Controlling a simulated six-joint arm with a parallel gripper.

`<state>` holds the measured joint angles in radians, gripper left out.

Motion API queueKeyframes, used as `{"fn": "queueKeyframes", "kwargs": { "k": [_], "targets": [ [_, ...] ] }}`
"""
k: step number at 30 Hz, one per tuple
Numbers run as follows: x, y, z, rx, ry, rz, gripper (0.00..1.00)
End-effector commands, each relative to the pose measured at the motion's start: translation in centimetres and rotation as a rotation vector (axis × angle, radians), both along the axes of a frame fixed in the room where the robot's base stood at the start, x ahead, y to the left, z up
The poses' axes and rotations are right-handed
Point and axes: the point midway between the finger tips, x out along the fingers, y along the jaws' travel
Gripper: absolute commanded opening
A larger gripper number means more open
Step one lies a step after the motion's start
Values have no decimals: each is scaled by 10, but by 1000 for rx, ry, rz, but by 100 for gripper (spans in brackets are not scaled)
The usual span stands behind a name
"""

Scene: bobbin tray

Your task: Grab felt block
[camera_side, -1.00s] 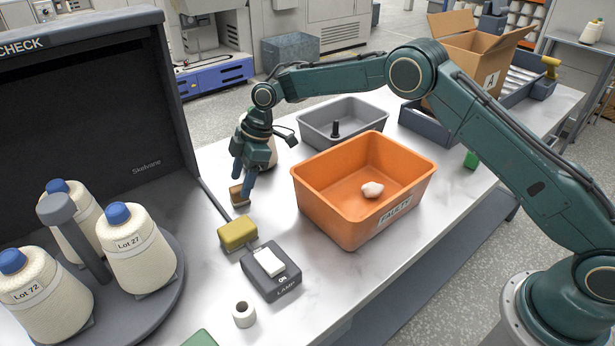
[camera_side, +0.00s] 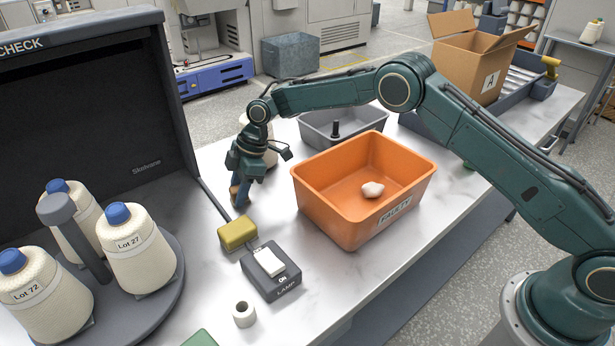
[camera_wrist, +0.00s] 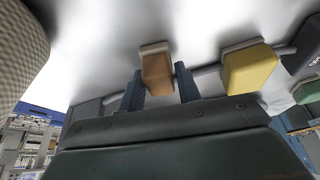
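A brown block with a pale grey layer along one side, which I take to be the felt block (camera_wrist: 157,68), lies on the white table. In the wrist view it is between the two fingers of my gripper (camera_wrist: 160,88), which look open around it. Whether either finger touches it I cannot tell. In the side view my gripper (camera_side: 242,194) points down at the table, and its fingers hide most of the brown block (camera_side: 235,190).
A yellow block (camera_side: 238,233) and a lamp switch (camera_side: 271,271) stand close in front. An orange FAULTY bin (camera_side: 330,215) holding a whitish lump is to the right, with a grey tray (camera_side: 312,126) behind. Yarn cones (camera_side: 135,250) stand on a turntable at left.

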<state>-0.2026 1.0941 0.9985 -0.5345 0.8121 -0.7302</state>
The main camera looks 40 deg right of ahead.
Motion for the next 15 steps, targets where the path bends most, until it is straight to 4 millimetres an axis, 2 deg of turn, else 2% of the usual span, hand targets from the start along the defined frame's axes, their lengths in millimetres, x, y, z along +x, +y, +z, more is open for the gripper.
{"fn": "queueKeyframes", "kwargs": {
  "k": [1, 3, 15],
  "targets": [
    [0, 0, 0, 0, 0, 0, 23],
    [0, 0, 0, 0, 0, 0, 9],
    [0, 0, 5, 1, -1, 0, 8]
  ]
}}
